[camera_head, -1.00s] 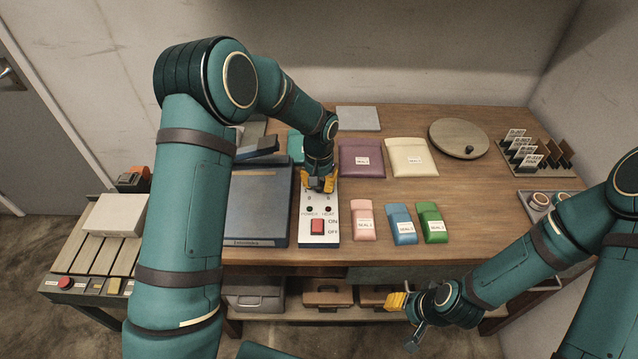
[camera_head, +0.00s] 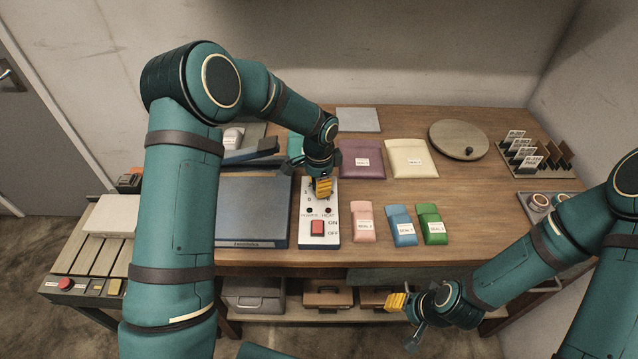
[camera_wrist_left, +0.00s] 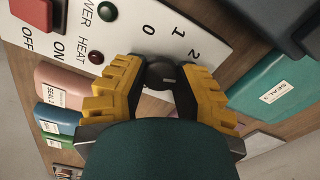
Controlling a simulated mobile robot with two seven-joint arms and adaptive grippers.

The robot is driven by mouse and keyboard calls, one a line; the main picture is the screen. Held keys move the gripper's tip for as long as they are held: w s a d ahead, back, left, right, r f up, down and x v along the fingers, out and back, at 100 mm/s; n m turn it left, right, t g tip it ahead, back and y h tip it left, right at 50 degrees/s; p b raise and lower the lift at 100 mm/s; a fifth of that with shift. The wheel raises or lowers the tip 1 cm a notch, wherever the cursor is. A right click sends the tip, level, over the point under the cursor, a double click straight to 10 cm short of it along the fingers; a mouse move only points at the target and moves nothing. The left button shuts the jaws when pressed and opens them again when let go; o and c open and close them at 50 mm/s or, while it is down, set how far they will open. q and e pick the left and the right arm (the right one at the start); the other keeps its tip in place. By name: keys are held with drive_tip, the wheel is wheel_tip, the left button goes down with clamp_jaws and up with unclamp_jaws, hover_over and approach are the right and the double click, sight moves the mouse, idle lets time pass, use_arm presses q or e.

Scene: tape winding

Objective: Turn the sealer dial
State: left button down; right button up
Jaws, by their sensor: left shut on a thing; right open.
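The sealer's white control panel (camera_head: 319,220) lies on the table with a red switch (camera_head: 317,228) and two small lamps. In the left wrist view the panel (camera_wrist_left: 178,30) shows the numbers 0, 1 and 2 around the black dial (camera_wrist_left: 160,74). My left gripper (camera_head: 322,187) is over the top part of the panel, its yellow fingers shut on the dial, one on each side; the fingers hide the dial in the head view. My right gripper (camera_head: 397,302) is open and empty in front of the table edge.
The dark sealer body (camera_head: 252,210) stands left of the panel. Pink (camera_head: 363,222), blue (camera_head: 401,225) and green (camera_head: 431,223) pouches lie to its right.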

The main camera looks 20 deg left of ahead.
use_arm(q)
drive_tip(key=shift+s+f+m, duration=0.1)
drive_tip(key=shift+f+m, duration=0.05)
drive_tip(key=shift+m, duration=0.7)
drive_tip(key=shift+s+f+m, duration=0.1)
drive_tip(key=shift+m, duration=0.75)
drive_tip(key=c, duration=0.6)
unclamp_jaws()
drive_tip(key=shift+w, duration=0.1)
drive_tip(key=shift+r, duration=0.1)
drive_tip(key=shift+w+r, duration=0.1)
drive_tip(key=shift+r, duration=0.05)
drive_tip(key=shift+r, duration=0.3)
wheel_tip(320, 180, up, 11)
drive_tip(key=shift+r, duration=0.1)
